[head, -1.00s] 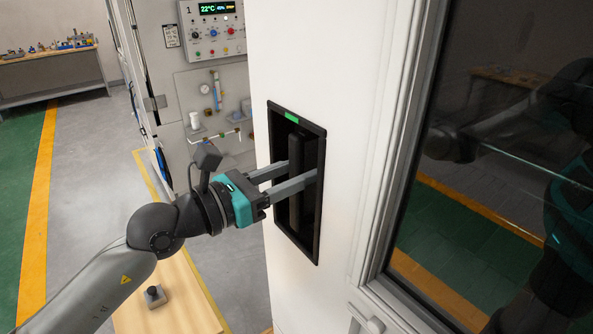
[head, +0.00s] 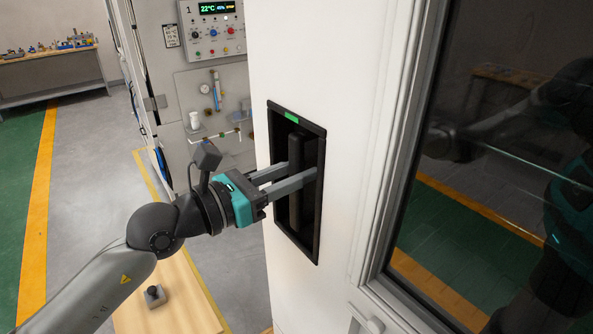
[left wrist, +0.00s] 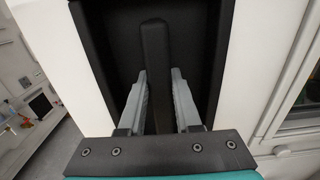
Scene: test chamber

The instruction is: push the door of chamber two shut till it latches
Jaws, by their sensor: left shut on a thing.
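The white chamber door (head: 345,90) fills the right half of the head view, with a dark glass window (head: 490,160) in a pale frame. A black recessed pocket (head: 312,235) is set in it, with a green strip at its top. An upright black handle bar (head: 295,205) stands inside. My left gripper (head: 300,170) reaches into the pocket from the left, shut on the handle, one finger on each side. The left wrist view shows the handle (left wrist: 155,45) between the fingers (left wrist: 157,85). I cannot tell how far the door is open, and the latch is not visible. My right gripper is out of view.
A control panel (head: 212,30) marked 1 stands behind, left of the door edge. A wooden board (head: 180,295) with a small dark knob (head: 154,296) lies below my left arm. A workbench (head: 50,75) is at the far left. The grey floor between is clear.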

